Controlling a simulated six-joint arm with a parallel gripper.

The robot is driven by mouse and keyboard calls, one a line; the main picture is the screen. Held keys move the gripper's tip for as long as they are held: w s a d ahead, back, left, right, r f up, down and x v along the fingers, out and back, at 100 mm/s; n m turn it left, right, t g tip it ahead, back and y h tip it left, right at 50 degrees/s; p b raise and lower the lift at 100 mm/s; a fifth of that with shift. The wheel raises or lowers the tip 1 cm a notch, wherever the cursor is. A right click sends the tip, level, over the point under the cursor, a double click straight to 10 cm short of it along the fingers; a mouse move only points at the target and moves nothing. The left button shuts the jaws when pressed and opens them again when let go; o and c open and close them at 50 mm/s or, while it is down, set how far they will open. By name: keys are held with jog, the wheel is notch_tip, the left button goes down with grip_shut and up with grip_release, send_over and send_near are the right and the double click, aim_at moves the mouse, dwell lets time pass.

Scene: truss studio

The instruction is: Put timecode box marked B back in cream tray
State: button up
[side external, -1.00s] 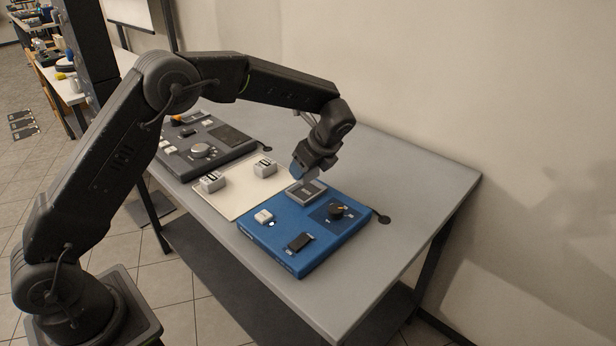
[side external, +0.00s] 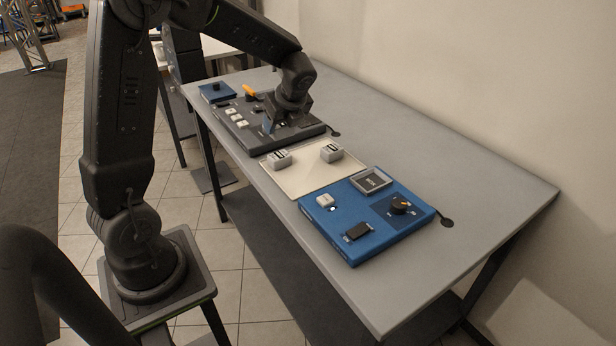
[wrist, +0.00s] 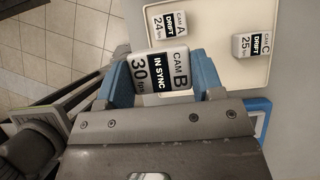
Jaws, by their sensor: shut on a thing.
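Box B (wrist: 158,73) is a pale box with a black label reading CAM B, IN SYNC, 30 fps. My gripper (wrist: 160,82) is shut on it, one blue finger on each side in the wrist view. In the side view my gripper (side external: 276,124) is over the dark console, left of the cream tray; the box is mostly hidden there. The cream tray (side external: 301,178) holds two boxes: box A (wrist: 170,24), marked DRIFT, and box C (wrist: 254,45), also marked DRIFT. The tray's floor (wrist: 215,72) shows bare between and below them in the wrist view.
The dark console (side external: 262,138) with keys and an orange-topped knob adjoins the tray on the left. A blue panel (side external: 345,238) with a grey square pad (side external: 371,180), a knob and a switch adjoins it on the right. The table's right end (side external: 490,210) is clear.

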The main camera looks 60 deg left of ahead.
jog(key=s+a+f, duration=0.1)
jog(key=s+a, duration=0.1)
jog(key=s, duration=0.3)
jog(key=w+d+f, duration=0.3)
jog(key=w+d, duration=0.1)
jog(key=w+d+f, duration=0.3)
jog(key=f, duration=0.1)
jog(key=shift+w+d+f, duration=0.15)
jog(key=shift+w+d, duration=0.2)
jog(key=shift+w, duration=0.05)
jog(key=shift+f, duration=2)
jog(key=shift+f, duration=0.2)
jog(key=o, duration=1)
jog(key=shift+r, duration=0.1)
